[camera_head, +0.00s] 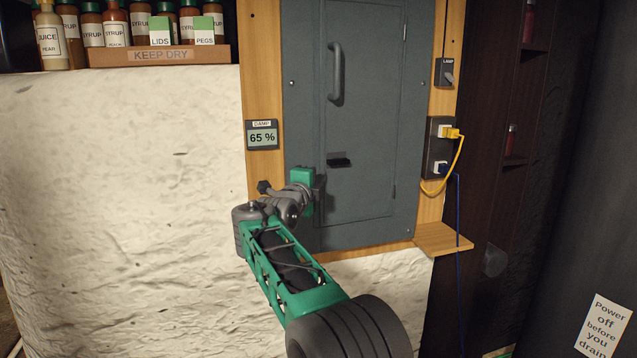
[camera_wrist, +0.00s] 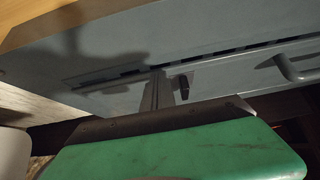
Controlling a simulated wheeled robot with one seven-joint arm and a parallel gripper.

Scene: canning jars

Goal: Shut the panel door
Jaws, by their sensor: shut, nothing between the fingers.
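The grey panel door (camera_head: 368,120) sits in its grey metal frame (camera_head: 303,110) on a wooden backing. It lies flat or nearly flat in the frame; a dark slit shows along its edge in the wrist view, and I cannot tell whether it is fully closed. Its bar handle (camera_head: 336,74) is at the upper left of the door, with a small black latch (camera_head: 339,162) below. My gripper (camera_head: 319,186) is shut and empty at the door's lower left edge, below the latch. In the wrist view the fingertips (camera_wrist: 158,88) are close to the door; contact is unclear.
A damp gauge (camera_head: 262,137) is left of the frame. Right of it, an outlet box (camera_head: 438,148) carries yellow and blue cords. A small wooden ledge (camera_head: 443,239) juts out at lower right. A crate (camera_head: 160,54) of bottles stands on the pale wall at upper left.

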